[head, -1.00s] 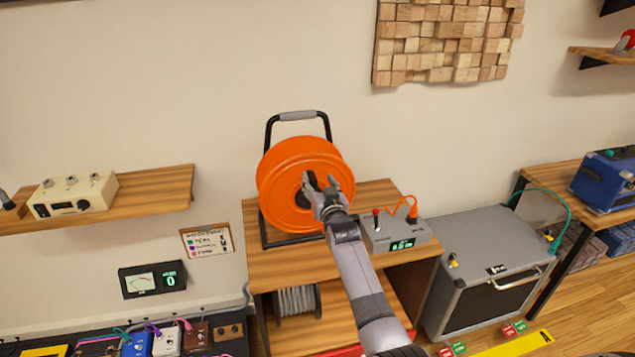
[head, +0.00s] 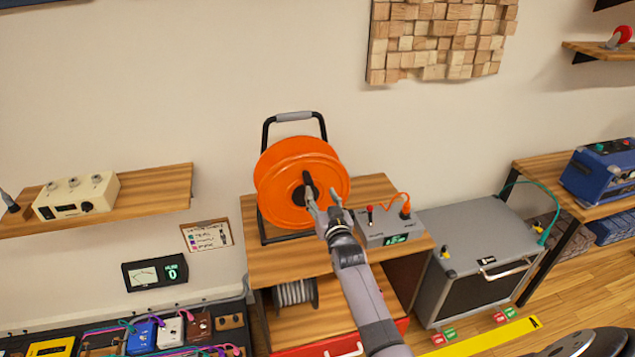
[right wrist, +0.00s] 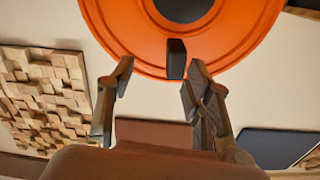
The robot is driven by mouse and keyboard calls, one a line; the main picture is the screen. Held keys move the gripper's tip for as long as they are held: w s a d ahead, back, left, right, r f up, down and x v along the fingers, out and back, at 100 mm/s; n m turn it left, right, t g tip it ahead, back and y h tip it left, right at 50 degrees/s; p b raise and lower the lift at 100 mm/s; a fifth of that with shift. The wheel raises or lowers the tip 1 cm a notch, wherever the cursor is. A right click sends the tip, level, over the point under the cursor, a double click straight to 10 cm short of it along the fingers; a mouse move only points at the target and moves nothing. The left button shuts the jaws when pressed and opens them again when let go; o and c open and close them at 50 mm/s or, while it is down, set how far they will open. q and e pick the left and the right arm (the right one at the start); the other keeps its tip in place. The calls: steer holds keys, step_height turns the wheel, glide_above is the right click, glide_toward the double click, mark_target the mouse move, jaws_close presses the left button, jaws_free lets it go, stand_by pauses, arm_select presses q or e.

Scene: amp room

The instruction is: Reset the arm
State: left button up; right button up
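My right gripper (head: 322,210) is in front of the orange cable reel (head: 270,185), near the reel's black crank handle (head: 310,184). In the right wrist view my gripper (right wrist: 156,85) has its two fingers spread apart and nothing between them touches both. The dark handle end (right wrist: 176,58) shows just beyond the fingertips, with the orange reel disc (right wrist: 240,40) behind it. My left gripper does not show in the head view.
A grey box with a readout (head: 385,225) and orange cable stands right of the reel on the wooden stand (head: 290,262). A grey amp (head: 480,240) stands further right. A shelf (head: 150,190) with a cream device is at the left.

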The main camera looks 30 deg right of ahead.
steer(key=shift+p+v, duration=0.4)
steer(key=shift+v, duration=0.6)
steer(key=shift+a, duration=0.15)
